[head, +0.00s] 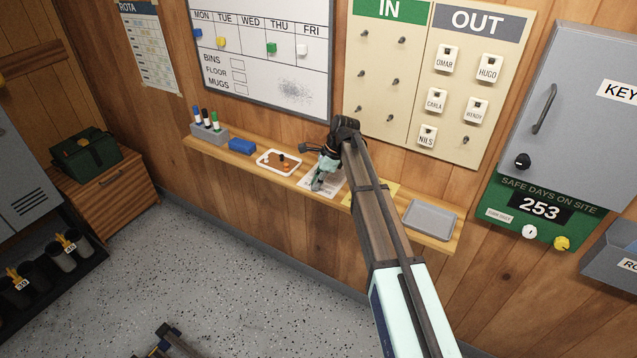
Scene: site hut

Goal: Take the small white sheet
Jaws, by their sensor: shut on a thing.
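The small white sheet (331,190) shows on the wooden wall shelf, between the white tray and a yellow sheet. My gripper (317,184) is over the sheet's left part, pointing down, and is shut on it. The gripper and my arm hide part of the sheet. I cannot tell whether any of the sheet is lifted off the shelf.
On the shelf (300,178) are a pen holder (209,133), a blue block (242,146), a white tray (262,166) with small items, a yellow sheet (384,191) partly behind my arm, and an empty grey tray (431,220). Boards hang on the wall above.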

